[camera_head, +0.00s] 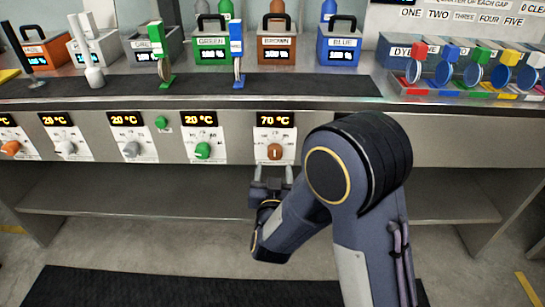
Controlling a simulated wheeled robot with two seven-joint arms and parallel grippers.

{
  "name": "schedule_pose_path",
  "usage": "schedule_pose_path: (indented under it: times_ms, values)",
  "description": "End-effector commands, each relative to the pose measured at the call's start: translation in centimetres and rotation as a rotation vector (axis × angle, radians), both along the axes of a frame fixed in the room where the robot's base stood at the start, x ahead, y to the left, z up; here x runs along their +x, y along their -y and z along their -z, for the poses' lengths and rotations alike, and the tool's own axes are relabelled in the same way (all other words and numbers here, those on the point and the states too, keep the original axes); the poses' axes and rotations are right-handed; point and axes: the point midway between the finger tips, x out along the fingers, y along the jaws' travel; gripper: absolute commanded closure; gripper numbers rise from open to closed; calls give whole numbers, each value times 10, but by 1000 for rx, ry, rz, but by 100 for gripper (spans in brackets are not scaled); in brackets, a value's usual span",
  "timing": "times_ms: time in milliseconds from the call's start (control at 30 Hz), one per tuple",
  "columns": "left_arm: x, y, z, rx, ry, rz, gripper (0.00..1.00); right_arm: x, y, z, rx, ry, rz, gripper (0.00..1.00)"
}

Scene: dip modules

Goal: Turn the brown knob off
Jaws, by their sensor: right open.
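The brown knob (275,151) is on the front panel of the counter, under a display that reads 70 °C. A light line on the knob stands about upright. My right gripper (272,175) is just below the knob, pointing at the panel. Its two fingers are apart with a gap between them, and I see nothing held. Whether a fingertip touches the knob I cannot tell. My right arm covers the panel to the right of the knob. My left gripper is not in view.
The green knob (203,150), the white knob (68,148) and the orange knob (11,148) sit to the left on the same panel. The brown box (276,52) and blue box (338,45) stand on the counter above. A shelf (130,195) runs below the panel.

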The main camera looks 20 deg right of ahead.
Motion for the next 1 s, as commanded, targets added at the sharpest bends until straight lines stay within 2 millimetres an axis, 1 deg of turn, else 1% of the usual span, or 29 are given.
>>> schedule_pose_path:
  times_ms: [33,200,300,400,533,733,767,1000]
  values:
    - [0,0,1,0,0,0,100,8,4,0,0,3,5,41]
    - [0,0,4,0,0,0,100,35,12,0,1,1,2,41]
    - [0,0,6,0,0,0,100,49,15,0,2,0,2,41]
    - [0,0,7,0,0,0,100,57,18,0,2,0,1,41]
    - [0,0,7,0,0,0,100,62,19,-1,1,-1,-1,41]
    - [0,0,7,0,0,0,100,63,19,-1,1,-2,-1,41]
    - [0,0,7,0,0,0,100,63,19,-1,1,-2,-1,43]
    - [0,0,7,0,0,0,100,62,19,-1,1,-2,-1,74]
